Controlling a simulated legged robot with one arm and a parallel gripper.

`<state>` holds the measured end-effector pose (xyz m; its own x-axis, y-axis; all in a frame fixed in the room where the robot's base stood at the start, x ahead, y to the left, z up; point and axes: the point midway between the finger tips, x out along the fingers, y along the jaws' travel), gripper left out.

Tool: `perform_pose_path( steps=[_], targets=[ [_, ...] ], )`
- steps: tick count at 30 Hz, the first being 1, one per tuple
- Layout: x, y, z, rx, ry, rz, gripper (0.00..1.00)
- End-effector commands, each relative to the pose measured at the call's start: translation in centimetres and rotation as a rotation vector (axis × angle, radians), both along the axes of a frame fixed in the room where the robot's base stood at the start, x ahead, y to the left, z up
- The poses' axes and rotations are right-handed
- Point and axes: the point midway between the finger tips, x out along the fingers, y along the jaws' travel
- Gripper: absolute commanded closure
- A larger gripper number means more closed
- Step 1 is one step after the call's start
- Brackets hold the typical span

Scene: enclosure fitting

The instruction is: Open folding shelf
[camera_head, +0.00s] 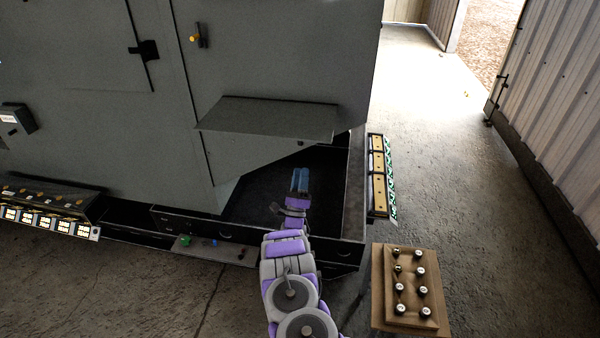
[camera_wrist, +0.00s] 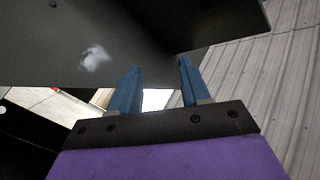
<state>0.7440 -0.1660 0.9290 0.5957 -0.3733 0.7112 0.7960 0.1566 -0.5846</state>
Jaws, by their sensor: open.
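The folding shelf (camera_head: 268,118) is a dark grey panel on the front of the large grey enclosure. In the head view it juts out from the enclosure's face, above a dark opening. My gripper (camera_head: 300,180) is open and empty, with its blue fingers pointing up below the shelf's right part. In the wrist view my gripper (camera_wrist: 158,85) has its two blue fingers spread apart. A dark panel, likely the shelf's underside (camera_wrist: 130,45), fills the upper part of that view beyond the fingertips. I cannot tell whether the fingertips touch it.
The grey enclosure (camera_head: 85,110) fills the left and centre. A wooden block with several round knobs (camera_head: 410,290) stands at lower right. A strip of modules (camera_head: 380,175) hangs right of the opening. A labelled panel (camera_head: 50,215) is at far left. Floor (camera_head: 450,170) at right is clear.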

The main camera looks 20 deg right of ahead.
Motion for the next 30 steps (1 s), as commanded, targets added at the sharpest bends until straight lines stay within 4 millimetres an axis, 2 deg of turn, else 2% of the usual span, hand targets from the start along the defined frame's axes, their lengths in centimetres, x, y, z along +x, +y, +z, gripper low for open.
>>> perform_pose_path(
  steps=[30],
  targets=[
    [-0.2, 0.5, -6.5, -0.002, 0.001, 0.013, 0.54]
  ],
)
